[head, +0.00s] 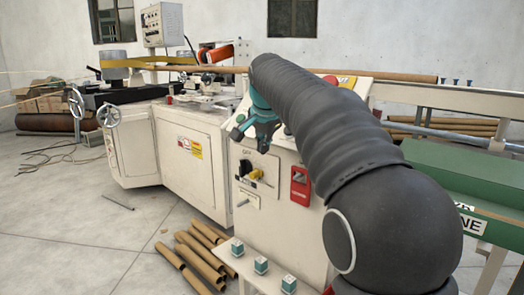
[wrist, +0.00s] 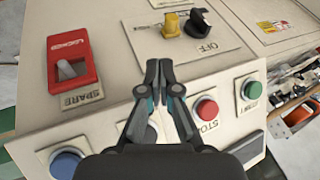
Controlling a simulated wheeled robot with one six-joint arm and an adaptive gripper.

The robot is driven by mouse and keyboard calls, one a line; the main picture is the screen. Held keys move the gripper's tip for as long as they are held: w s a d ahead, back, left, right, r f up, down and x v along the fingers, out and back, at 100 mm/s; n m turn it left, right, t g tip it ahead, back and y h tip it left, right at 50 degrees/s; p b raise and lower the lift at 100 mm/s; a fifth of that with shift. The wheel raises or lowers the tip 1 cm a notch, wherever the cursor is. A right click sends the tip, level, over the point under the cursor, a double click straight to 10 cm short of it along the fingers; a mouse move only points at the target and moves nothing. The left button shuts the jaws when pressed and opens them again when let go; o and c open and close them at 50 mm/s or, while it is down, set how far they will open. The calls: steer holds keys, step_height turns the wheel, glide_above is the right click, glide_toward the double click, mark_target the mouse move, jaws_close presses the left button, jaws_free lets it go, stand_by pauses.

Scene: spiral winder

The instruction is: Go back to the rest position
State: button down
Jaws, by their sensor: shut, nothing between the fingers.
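My gripper (wrist: 159,66) is shut and empty, its two fingertips together in the wrist view. In that view it is over the winder's control panel (wrist: 120,118), between the switches and the push buttons. In the head view my gripper (head: 243,133) shows in front of the panel's upper part, at the end of my dark, bent arm. I cannot tell whether the fingertips touch the panel.
Red (wrist: 206,109), green (wrist: 252,90) and blue (wrist: 65,164) buttons are close by. Cardboard tubes (head: 205,258) lie on the floor; the left floor has free room.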

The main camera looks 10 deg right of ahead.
stand_by(0.3)
steer(key=s+f+n+g, duration=0.2)
steer(key=s+f+n, duration=0.5)
steer(key=f, duration=0.4)
steer(key=s+f+n, duration=0.1)
steer(key=s+f, duration=0.2)
steer(key=s, duration=0.7)
steer(key=s+d+f+n, duration=0.1)
steer(key=s+f, duration=0.2)
steer(key=s, duration=0.7)
steer(key=s+f+n+t, duration=0.1)
steer(key=s+f, duration=0.2)
steer(key=s, duration=0.7)
steer(key=shift+d+f+y, duration=0.3)
steer(key=shift+d+f, duration=0.1)
